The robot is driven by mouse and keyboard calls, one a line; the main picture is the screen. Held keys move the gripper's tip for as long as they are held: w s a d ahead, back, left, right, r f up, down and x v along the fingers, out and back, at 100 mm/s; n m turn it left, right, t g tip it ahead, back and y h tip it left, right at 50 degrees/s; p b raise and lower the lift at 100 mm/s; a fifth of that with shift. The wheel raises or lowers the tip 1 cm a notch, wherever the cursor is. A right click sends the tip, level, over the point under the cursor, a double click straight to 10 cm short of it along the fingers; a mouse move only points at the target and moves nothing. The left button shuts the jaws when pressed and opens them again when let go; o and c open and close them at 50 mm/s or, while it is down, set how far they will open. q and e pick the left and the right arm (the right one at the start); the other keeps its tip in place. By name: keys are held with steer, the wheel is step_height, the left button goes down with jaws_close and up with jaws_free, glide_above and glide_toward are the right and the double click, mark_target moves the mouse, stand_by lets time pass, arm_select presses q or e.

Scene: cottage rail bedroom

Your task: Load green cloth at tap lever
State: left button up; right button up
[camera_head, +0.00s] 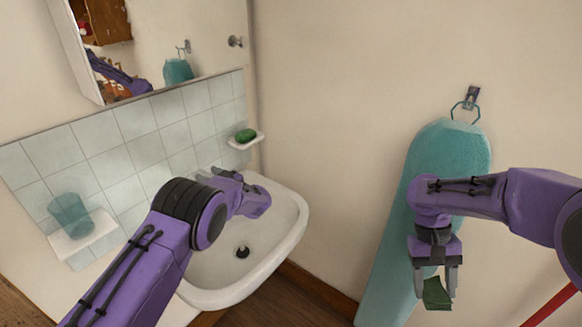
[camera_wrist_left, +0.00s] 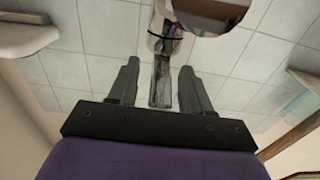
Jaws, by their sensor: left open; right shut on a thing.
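My right gripper (camera_head: 437,277) points down and is shut on a small dark green cloth (camera_head: 437,296), which hangs below the fingertips. It is in front of the teal ironing board. My left gripper (camera_head: 219,176) is open over the back of the sink, at the tiled wall. In the left wrist view, the chrome tap (camera_wrist_left: 165,45) stands ahead, and its lever (camera_wrist_left: 160,92) reaches between the two open fingers (camera_wrist_left: 158,85), apart from both. In the head view the tap is hidden behind my left arm and gripper.
The white sink (camera_head: 284,238) has a dark drain. A soap dish (camera_head: 247,143) with green soap (camera_head: 245,135) and a shelf (camera_head: 88,238) with a teal cup (camera_head: 70,215) flank the tiles. The ironing board (camera_head: 386,240) hangs from a wall hook (camera_head: 471,98). A mirror (camera_head: 160,45) is above.

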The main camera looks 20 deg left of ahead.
arm_select(q)
steer(key=shift+c, duration=0.9)
arm_select(e)
steer(key=shift+s, duration=0.1)
arm_select(q)
jaws_close()
steer(key=shift+a+r+h, duration=0.15)
steer(key=shift+r+h, duration=0.15)
steer(key=shift+r, duration=0.05)
arm_select(e)
steer(key=shift+r, duration=0.15)
arm_select(q)
steer(key=shift+f, duration=0.1)
steer(key=shift+o, duration=0.9)
jaws_free()
